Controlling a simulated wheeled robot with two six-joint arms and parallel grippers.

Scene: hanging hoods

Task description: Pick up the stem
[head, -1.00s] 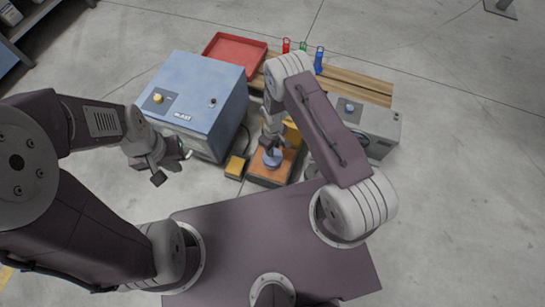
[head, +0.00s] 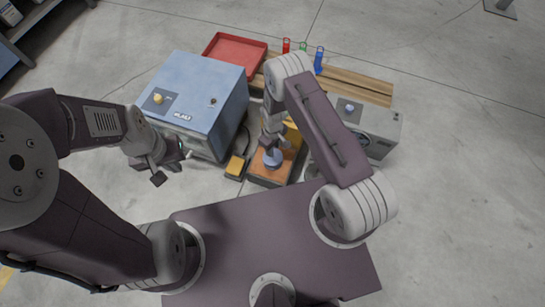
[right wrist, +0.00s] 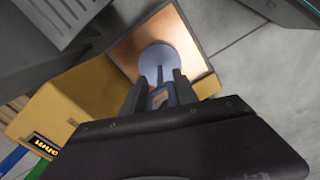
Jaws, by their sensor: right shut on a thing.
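The stem is a blue-grey piece with a round disc (right wrist: 160,56) and a thin post. In the right wrist view its post runs between the two fingers of my right gripper (right wrist: 160,92), which is shut on it. I cannot tell whether the disc touches the block. My left gripper (head: 173,166) is open and empty, left of the block, in front of the blue cabinet.
A yellow device (right wrist: 65,100) is close beside my right gripper. Behind are a red tray (head: 236,50), a wooden pallet (head: 365,86) and coloured tubes. A grey machine (head: 382,125) stands right.

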